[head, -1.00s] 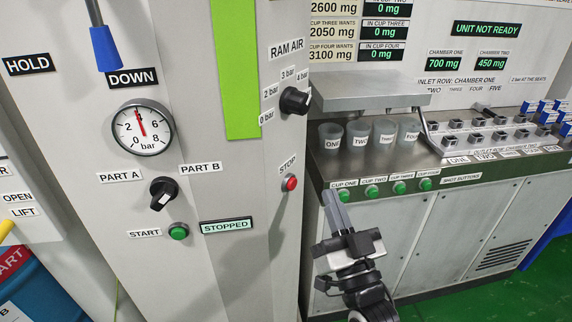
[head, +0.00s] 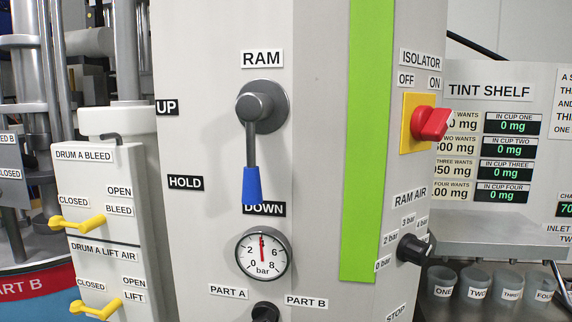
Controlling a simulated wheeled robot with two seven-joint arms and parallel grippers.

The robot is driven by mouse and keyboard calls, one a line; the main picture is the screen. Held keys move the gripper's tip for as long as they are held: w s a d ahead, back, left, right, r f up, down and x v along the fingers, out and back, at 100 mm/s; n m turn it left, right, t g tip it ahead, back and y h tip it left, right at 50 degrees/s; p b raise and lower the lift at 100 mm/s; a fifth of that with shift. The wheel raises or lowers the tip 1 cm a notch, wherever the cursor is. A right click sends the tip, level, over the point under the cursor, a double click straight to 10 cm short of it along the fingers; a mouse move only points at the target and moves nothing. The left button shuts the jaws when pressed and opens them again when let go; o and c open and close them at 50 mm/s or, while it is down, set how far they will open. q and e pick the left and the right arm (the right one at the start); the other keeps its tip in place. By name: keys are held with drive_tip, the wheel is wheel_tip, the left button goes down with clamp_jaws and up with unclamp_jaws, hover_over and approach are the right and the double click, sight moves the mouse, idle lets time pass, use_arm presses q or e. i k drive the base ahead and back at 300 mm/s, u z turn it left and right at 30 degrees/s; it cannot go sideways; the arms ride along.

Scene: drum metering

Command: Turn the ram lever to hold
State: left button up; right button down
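The ram lever (head: 251,143) is on the grey cabinet front under the RAM label (head: 262,59). Its grey arm hangs straight down from a round hub, and its blue handle (head: 252,185) is at the DOWN label (head: 264,209). The HOLD label (head: 186,183) is to the left of the handle, and the UP label (head: 167,107) is higher on the left. Neither of my grippers shows in the head view, and nothing touches the lever.
A pressure gauge (head: 262,254) sits below the lever. The red isolator knob (head: 430,123) and black ram air knob (head: 413,248) stick out on the right face. Yellow handles (head: 78,223) stick out on the left column. The space before the lever is clear.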

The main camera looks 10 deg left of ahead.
sight(251, 108)
drive_tip(key=z, duration=2.25)
drive_tip(key=k, duration=1.65)
drive_tip(key=u, duration=2.15)
drive_tip(key=i, duration=0.55)
